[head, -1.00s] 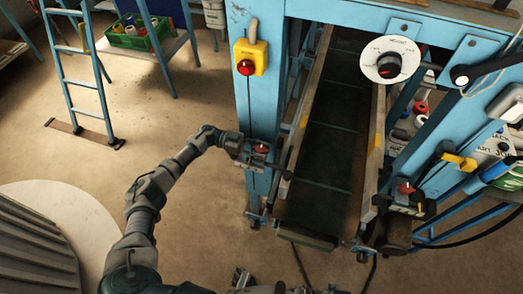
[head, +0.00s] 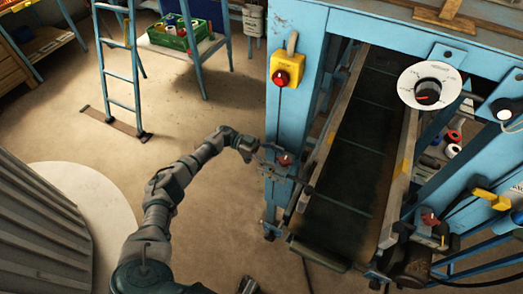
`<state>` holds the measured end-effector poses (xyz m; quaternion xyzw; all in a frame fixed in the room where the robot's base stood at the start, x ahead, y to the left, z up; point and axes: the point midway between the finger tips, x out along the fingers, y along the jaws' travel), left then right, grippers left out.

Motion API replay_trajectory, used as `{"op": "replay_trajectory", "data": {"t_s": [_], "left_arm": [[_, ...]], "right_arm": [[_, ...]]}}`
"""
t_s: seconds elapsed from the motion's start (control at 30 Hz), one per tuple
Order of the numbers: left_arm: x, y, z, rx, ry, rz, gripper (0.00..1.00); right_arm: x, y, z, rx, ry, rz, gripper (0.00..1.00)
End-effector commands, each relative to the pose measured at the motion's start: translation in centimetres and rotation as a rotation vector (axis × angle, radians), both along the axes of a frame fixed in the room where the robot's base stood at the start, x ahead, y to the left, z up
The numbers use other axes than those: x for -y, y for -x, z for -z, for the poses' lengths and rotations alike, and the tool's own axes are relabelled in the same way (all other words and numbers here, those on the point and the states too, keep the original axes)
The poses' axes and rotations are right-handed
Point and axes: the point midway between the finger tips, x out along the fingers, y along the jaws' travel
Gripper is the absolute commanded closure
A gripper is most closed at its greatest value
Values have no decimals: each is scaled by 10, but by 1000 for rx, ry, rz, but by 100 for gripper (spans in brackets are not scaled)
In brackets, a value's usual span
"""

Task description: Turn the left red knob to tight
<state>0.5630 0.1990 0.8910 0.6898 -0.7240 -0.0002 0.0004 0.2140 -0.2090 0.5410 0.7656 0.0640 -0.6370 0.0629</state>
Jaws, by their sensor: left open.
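The left red knob (head: 285,159) sits on a small box fixed to the blue front post, left of the conveyor. My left gripper (head: 272,157) is at this box, just left of the knob, with its fingers open around or beside it; I cannot tell whether they touch it. The fingers are small and partly merge with the box, and the knob's marking is too small to read. A second red knob (head: 429,217) is on the right side of the conveyor. A small grey part at the bottom edge seems to be my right gripper (head: 248,286), mostly out of frame.
The dark conveyor belt (head: 345,170) runs between rails right of the post. A yellow box with a red button (head: 283,78) is higher on the post. A white dial (head: 429,86) hangs at right. A ladder (head: 120,75) and green crate (head: 178,35) stand behind; open floor lies left.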

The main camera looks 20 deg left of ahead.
Motion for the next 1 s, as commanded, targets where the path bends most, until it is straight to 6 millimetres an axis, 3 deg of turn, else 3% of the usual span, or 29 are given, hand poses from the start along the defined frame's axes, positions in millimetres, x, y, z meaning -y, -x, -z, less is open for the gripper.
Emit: {"op": "replay_trajectory", "data": {"t_s": [0.2,0.4,1.0], "left_arm": [[-52,-5,1,-1,0,-5,38],[-73,-6,1,-1,1,-3,38],[-79,-5,1,-1,1,-1,38]], "right_arm": [[0,0,0,0,0,0,41],[0,0,0,0,-1,0,41],[0,-1,1,-2,0,0,41]]}}
